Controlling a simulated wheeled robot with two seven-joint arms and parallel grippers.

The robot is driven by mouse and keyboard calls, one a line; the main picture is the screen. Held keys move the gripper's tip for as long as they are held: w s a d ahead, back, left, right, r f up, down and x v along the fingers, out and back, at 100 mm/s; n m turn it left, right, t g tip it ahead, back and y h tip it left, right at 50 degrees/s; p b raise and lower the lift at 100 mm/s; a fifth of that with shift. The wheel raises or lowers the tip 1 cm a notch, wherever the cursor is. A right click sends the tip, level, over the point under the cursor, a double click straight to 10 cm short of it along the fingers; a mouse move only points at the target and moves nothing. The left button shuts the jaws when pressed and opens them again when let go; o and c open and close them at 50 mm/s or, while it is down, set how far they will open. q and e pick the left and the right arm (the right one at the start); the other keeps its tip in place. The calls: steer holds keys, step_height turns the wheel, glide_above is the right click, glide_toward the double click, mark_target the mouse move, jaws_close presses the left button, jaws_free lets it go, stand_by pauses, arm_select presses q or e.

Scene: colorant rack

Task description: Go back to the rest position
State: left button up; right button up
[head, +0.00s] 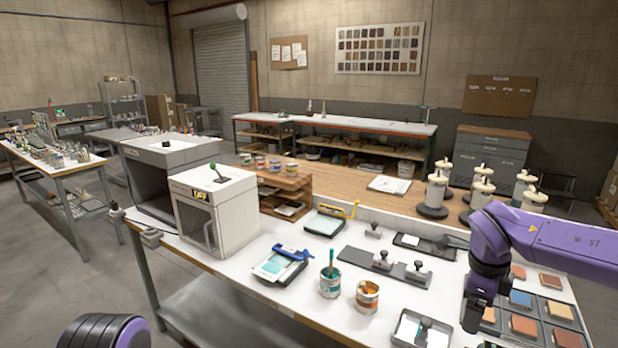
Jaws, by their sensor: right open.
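My right arm comes in from the right in purple and bends down over the right part of the white worktable (190,247). Its right gripper (473,315) is dark, points down and is open, with nothing visible between its fingers. My left gripper is not in view; only a purple and black part of my own body shows at the bottom left.
A tin with a brush (330,282) and an orange-stained tin (367,297) stand left of the right gripper. A blue-clamped tray (280,264), a yellow-handled tray (327,222) and a white box (215,212) are farther left. White-topped dispensers (434,192) stand behind.

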steer(key=s+f+n+t+h+b, duration=0.2)
steer(key=f+n+t+h+b, duration=0.15)
steer(key=f, duration=0.85)
steer(key=s+f+n+t+h+b, duration=0.2)
steer(key=f+n, duration=0.3)
steer(key=f, duration=0.7)
steer(key=s+a+f+n+g+y+b, duration=0.1)
steer(key=s+f+n, duration=0.4)
steer(key=s+f, duration=0.6)
steer(key=s+a+f+n+g+y+b, duration=0.2)
steer(key=s+f+n+b, duration=0.3)
steer(key=s+f, duration=0.7)
steer(key=s+b, duration=0.1)
steer(key=s, duration=0.2)
steer(key=shift+s+a+f+n+y, duration=0.2)
steer(key=shift+s+n+y, duration=0.15)
